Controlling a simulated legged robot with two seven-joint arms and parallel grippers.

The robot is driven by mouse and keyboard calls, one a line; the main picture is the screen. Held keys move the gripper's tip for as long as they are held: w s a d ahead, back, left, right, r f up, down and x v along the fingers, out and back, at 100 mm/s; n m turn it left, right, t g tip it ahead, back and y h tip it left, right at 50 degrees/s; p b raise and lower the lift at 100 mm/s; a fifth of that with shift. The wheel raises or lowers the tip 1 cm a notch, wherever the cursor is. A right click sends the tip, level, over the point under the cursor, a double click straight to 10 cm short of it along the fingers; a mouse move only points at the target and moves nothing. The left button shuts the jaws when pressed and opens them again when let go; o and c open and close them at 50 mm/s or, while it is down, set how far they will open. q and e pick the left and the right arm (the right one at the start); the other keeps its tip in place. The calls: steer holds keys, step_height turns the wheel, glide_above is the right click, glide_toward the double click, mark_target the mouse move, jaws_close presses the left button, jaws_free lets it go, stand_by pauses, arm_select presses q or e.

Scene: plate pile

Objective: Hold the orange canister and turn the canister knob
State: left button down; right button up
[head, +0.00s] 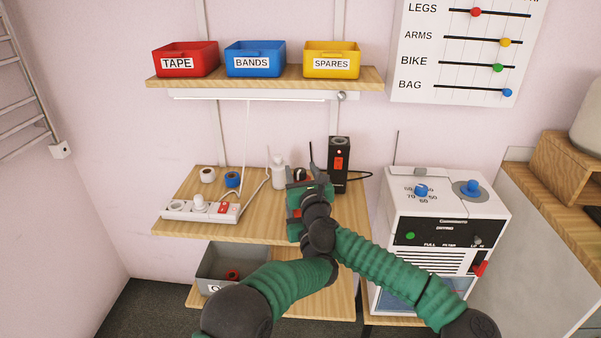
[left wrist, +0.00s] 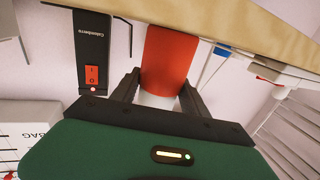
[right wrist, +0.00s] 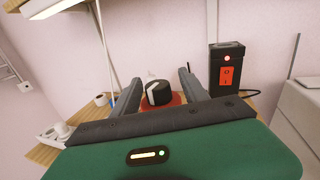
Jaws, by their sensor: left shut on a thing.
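The orange canister (left wrist: 171,58) stands upside down in the left wrist view, between the fingers of my left gripper (left wrist: 158,88), which is shut on it. A white part shows at its end. In the right wrist view the black knob (right wrist: 158,93) with a white pointer mark sits on top of the canister (right wrist: 176,99). My right gripper (right wrist: 158,78) is open, its fingers on either side of the knob with gaps showing. In the head view my right gripper (head: 309,188) covers most of the canister and knob.
A black box with a red switch (head: 338,165) stands close to the right of the grippers. A white appliance (head: 447,207) stands at right.

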mark_target(301, 170)
steer(key=shift+a, duration=0.1)
step_height(301, 170, up, 10)
steer(key=shift+f, duration=0.1)
stand_by(0.3)
